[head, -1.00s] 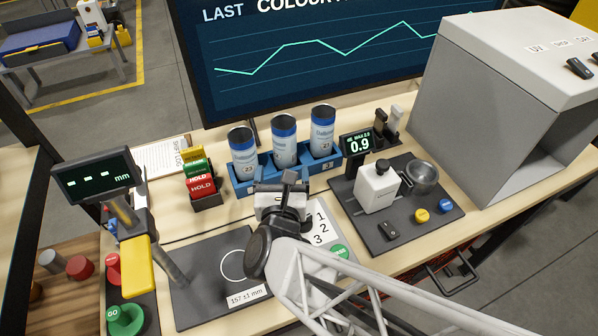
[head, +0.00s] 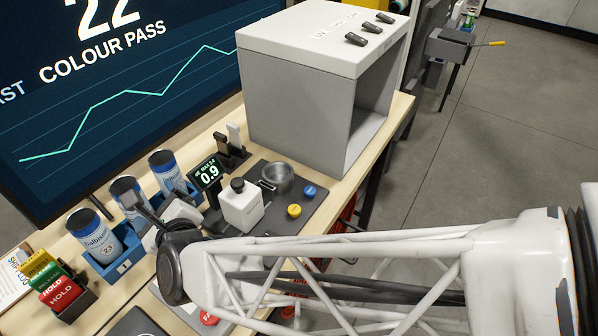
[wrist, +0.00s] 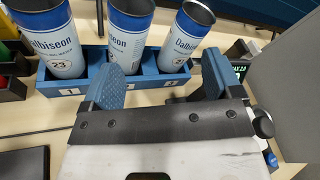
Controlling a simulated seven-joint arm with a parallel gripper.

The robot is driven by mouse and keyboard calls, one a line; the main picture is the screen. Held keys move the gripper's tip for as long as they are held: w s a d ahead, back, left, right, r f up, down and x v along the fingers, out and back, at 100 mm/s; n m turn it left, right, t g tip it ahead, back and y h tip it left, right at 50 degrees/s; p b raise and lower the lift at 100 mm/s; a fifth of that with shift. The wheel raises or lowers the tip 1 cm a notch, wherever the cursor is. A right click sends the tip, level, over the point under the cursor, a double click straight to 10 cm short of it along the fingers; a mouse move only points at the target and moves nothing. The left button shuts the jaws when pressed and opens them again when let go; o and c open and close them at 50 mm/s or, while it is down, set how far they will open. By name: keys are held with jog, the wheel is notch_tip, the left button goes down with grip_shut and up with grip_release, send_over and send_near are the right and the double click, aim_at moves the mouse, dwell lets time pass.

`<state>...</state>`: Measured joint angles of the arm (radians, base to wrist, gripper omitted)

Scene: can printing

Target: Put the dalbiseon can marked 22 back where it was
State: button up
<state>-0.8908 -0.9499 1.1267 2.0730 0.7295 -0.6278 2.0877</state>
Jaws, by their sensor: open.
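Three blue-and-white Dalbiseon cans stand in the blue rack (head: 122,268). The left can (head: 90,234) is marked 23 and sits in the slot labelled 1. The middle can (head: 127,194) is partly hidden by my gripper, and its number cannot be read. My gripper (wrist: 165,80) is open and empty, in front of the rack. In the wrist view its left finger overlaps the middle can (wrist: 130,28) and its right finger is right of the right can (wrist: 184,42).
A white bottle (head: 242,205) and metal cup (head: 277,177) stand on a dark tray right of the rack. A grey booth (head: 300,110) stands behind them. HOLD blocks (head: 62,293) are at the left. The screen reads 22 COLOUR PASS.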

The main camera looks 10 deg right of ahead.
jog(key=d+r+n+g+h, duration=0.1)
jog(key=d+n, duration=0.3)
jog(key=d, duration=0.1)
jog(key=w+d+r+n+g, duration=0.1)
jog(key=d+r+n+g, duration=0.1)
jog(key=d+n, duration=0.3)
jog(key=w+d+r+n+g+h, duration=0.1)
jog(key=d+r+n+g, duration=0.1)
jog(key=d+n, duration=0.2)
jog(key=shift+w+d+r+n+h, duration=0.1)
jog(key=shift+d+n+h, duration=0.2)
jog(key=shift+d, duration=0.3)
jog(key=s+d+r+n+g+h, duration=0.1)
jog(key=s+d+n, duration=0.4)
jog(key=d, duration=0.5)
jog(key=s+d+r+n+g+h, duration=0.1)
jog(key=s+d+n+g+h, duration=0.3)
jog(key=d, duration=0.6)
jog(key=shift+s+d+r+n+g, duration=0.25)
jog(key=shift+s+n+g, duration=0.3)
jog(key=shift+n+g, duration=0.35)
